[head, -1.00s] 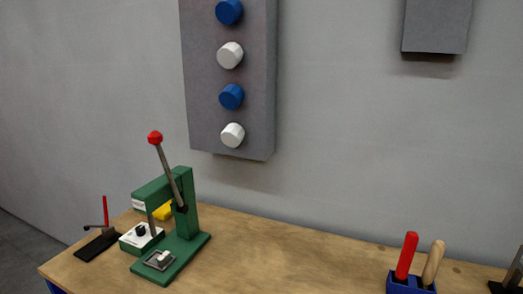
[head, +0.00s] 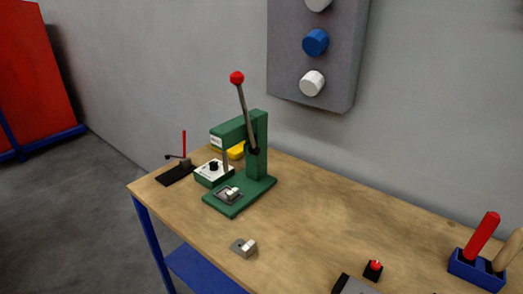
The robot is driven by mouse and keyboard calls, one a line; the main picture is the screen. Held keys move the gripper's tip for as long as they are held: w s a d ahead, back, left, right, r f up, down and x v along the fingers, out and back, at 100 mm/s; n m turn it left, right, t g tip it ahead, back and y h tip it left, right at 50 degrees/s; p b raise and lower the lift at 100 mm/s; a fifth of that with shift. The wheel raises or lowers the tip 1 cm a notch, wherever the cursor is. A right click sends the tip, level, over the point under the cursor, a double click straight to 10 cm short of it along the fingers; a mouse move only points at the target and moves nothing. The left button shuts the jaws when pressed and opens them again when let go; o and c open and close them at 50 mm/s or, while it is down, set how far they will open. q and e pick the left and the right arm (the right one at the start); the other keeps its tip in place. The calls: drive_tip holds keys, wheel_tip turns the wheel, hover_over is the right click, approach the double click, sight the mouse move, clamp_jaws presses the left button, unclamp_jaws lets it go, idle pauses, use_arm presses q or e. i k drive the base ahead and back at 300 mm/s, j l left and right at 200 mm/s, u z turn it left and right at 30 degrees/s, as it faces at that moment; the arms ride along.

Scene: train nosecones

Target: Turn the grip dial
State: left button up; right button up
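A small box with a white top and a black knob, which looks like the grip dial (head: 213,166), sits on the workbench (head: 310,215) at the left of the green press (head: 258,150). The press has a long lever with a red ball at its top. Part of the dial box is behind the press's ram. Neither of my grippers is in the head view.
A black clamp with a red handle (head: 184,145) stands left of the dial. A small metal block (head: 243,247) lies near the front edge. A red button (head: 374,268) and a blue holder (head: 475,272) with handled tools are at right. A grey wall panel (head: 350,60) with knobs hangs behind.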

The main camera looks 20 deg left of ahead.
sight(214, 165)
drive_tip(key=i+j, duration=0.25)
drive_tip(key=i+j+z, duration=0.1)
drive_tip(key=i+j, duration=0.15)
drive_tip(key=j, duration=0.25)
drive_tip(key=i+j, duration=0.2)
drive_tip(key=j, duration=0.2)
drive_tip(key=i+j+z, duration=0.1)
drive_tip(key=i+j, duration=0.35)
drive_tip(key=j, duration=0.35)
drive_tip(key=j+z, duration=0.1)
drive_tip(key=j, duration=0.65)
drive_tip(key=k, duration=0.05)
